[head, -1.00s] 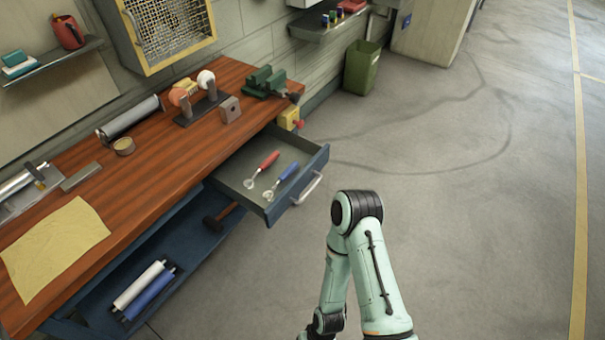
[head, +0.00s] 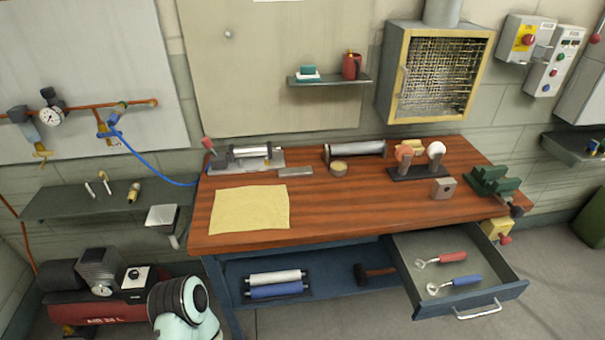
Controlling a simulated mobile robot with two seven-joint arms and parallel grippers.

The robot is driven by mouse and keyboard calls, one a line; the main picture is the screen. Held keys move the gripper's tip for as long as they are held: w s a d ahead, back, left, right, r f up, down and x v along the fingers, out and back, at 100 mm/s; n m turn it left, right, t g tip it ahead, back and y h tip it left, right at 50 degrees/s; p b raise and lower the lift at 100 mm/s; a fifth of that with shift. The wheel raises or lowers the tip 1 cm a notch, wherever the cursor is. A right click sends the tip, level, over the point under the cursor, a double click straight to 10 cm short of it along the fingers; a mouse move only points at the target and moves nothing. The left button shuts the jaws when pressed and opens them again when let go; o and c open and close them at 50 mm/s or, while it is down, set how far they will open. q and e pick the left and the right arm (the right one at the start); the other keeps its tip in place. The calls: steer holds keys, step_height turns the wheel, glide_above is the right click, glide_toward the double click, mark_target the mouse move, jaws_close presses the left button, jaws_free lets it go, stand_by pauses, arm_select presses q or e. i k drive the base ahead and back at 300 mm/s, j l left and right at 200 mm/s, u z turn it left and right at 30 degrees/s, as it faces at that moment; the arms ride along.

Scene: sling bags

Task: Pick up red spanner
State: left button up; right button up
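The red spanner (head: 442,259), with a red handle and a metal ring end to the left, lies in the open drawer (head: 511,275) at the right end of the workbench. A blue-handled spanner (head: 456,284) lies beside it, nearer the drawer front. Both lie loose, and nothing touches the red one from above. Part of my arm shows at the bottom left of the head view. Neither of my grippers is in view.
The wooden workbench (head: 335,205) holds a yellow cloth (head: 249,209), a bench grinder (head: 420,167) and a green vise (head: 493,184). A hammer (head: 374,272) and rolls lie on the lower shelf. A red compressor (head: 98,305) stands at left. Floor shows right of the drawer.

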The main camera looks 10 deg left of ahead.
mark_target(459, 256)
steer(key=i+j+u, duration=0.35)
steer(key=i, duration=0.2)
steer(key=i+u, duration=0.4)
steer(key=i, duration=0.15)
steer(key=k+l+z, duration=0.3)
steer(key=k, duration=0.15)
